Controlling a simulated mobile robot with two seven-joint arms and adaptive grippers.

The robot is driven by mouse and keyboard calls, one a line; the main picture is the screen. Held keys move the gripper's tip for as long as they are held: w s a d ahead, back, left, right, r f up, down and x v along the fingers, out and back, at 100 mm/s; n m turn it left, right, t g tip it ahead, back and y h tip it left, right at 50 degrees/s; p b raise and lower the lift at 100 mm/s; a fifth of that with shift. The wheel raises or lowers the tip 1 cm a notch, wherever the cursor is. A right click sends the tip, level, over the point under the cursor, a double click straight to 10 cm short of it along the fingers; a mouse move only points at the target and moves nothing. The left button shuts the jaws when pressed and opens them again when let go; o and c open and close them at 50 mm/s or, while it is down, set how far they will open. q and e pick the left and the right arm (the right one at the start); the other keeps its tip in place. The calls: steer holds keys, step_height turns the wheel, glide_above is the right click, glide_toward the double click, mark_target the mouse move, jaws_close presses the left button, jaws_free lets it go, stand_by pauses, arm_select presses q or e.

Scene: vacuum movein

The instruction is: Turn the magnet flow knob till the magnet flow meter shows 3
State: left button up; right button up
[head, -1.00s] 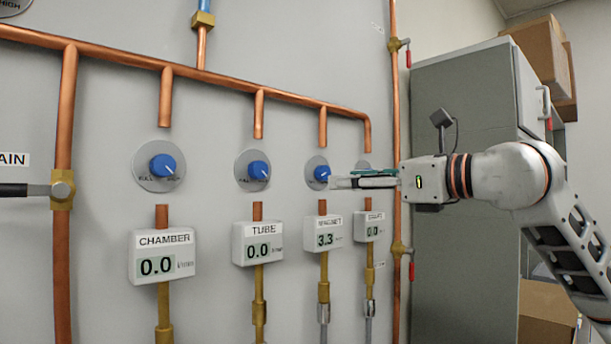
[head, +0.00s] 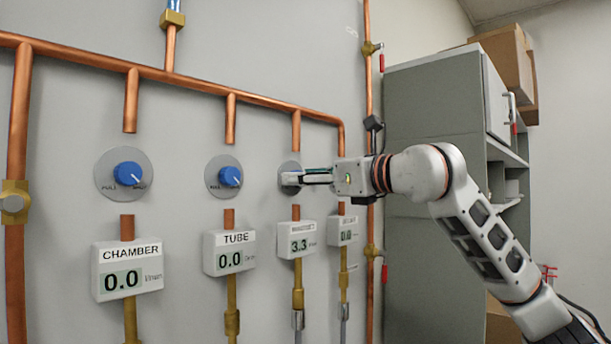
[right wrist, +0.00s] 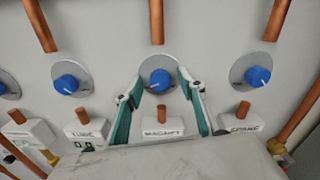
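The magnet flow knob is blue and round on a grey dial plate (head: 289,165). In the head view my right gripper (head: 287,179) covers the knob. In the right wrist view the magnet knob (right wrist: 160,82) sits between the two spread fingertips of my right gripper (right wrist: 161,79). The fingers are open, one on each side of it; I cannot tell whether either touches it. My left gripper is not in view.
The tube knob (head: 230,176) is left of the magnet knob; its meter (head: 229,252) reads 0.0. The chamber meter (head: 127,270) also reads 0.0. Another blue knob (right wrist: 257,77) is close on the right. A copper pipe (head: 369,200) runs vertically near my right wrist.

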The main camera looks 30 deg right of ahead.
steer(key=c, duration=1.1)
steer(key=shift+m+b, duration=0.35)
steer(key=shift+m, duration=1.95)
steer(key=o, duration=1.1)
steer(key=shift+d, duration=0.1)
steer(key=v, duration=1.2)
